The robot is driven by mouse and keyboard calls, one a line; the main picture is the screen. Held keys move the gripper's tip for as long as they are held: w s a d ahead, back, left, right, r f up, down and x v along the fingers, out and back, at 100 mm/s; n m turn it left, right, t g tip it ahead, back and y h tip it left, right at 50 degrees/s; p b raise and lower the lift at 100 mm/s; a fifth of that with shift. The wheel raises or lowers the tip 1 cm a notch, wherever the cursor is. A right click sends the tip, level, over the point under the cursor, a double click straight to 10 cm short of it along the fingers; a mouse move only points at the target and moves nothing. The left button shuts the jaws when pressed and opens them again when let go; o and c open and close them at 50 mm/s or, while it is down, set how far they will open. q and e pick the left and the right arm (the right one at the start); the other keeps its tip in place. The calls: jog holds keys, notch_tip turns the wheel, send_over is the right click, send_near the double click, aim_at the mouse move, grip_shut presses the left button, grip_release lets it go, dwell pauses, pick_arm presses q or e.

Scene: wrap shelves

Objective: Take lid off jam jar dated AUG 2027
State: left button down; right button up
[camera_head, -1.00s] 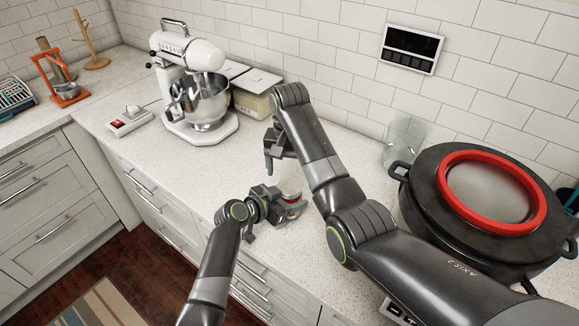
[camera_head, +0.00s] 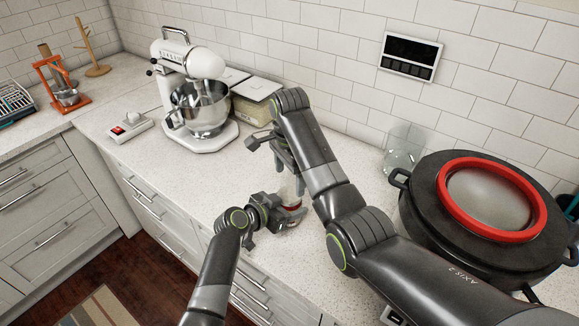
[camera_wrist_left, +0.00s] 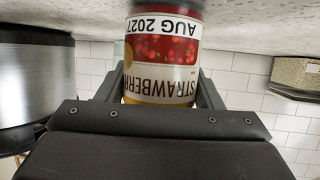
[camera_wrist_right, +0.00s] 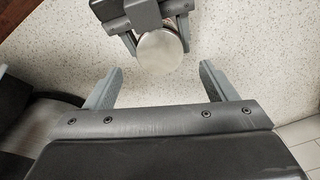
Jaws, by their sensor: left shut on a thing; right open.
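The strawberry jam jar (camera_wrist_left: 163,55) shows its red label with "AUG 2027", upside down in the left wrist view. My left gripper (camera_wrist_left: 160,95) is shut on the jar, a finger on each side. In the head view the left gripper (camera_head: 290,212) holds the jar (camera_head: 292,206) at the counter, where the gripper and my right arm partly hide it. In the right wrist view the jar's pale round lid (camera_wrist_right: 160,51) shows from above, on the jar. My right gripper (camera_wrist_right: 160,85) is open and empty; its fingers are apart from the lid. It also shows in the head view (camera_head: 284,165).
A stand mixer (camera_head: 197,95) and a lidded container (camera_head: 253,105) stand behind. A large dark pot (camera_head: 470,240) with a red ring and a clear glass jar (camera_head: 403,148) are at the right. The pale counter (camera_head: 190,170) is clear left of the grippers.

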aim_at(290, 193)
jog(key=shift+f, duration=2.7)
jog(key=c, duration=1)
jog(key=n, duration=0.5)
jog(key=shift+r, duration=0.1)
jog(key=shift+c, duration=0.2)
jog(key=n, duration=0.5)
jog(key=o, duration=1.1)
